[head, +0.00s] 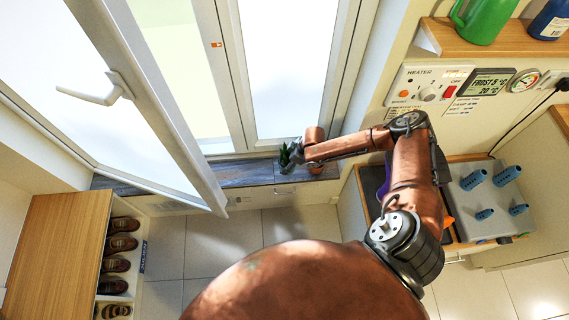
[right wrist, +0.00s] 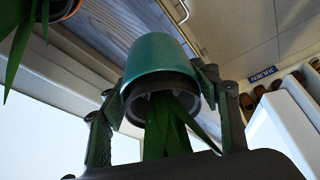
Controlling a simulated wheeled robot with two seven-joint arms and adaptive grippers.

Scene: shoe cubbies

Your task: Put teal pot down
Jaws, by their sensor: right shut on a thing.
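The teal pot (right wrist: 160,62), with long green leaves, is between the two fingers of my right gripper (right wrist: 163,85) in the right wrist view. That view appears upside down. In the head view my right gripper (head: 292,154) is over the grey windowsill (head: 245,172), beside the green leaves (head: 285,156). The pot's body is mostly hidden there by the gripper. I cannot tell whether its base touches the sill. My left gripper is not in view.
A terracotta pot (head: 316,169) stands on the sill just right of the gripper. An open window sash (head: 150,110) with a handle swings in at the left. A shoe cubby (head: 118,260) stands lower left. The sill's left part is clear.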

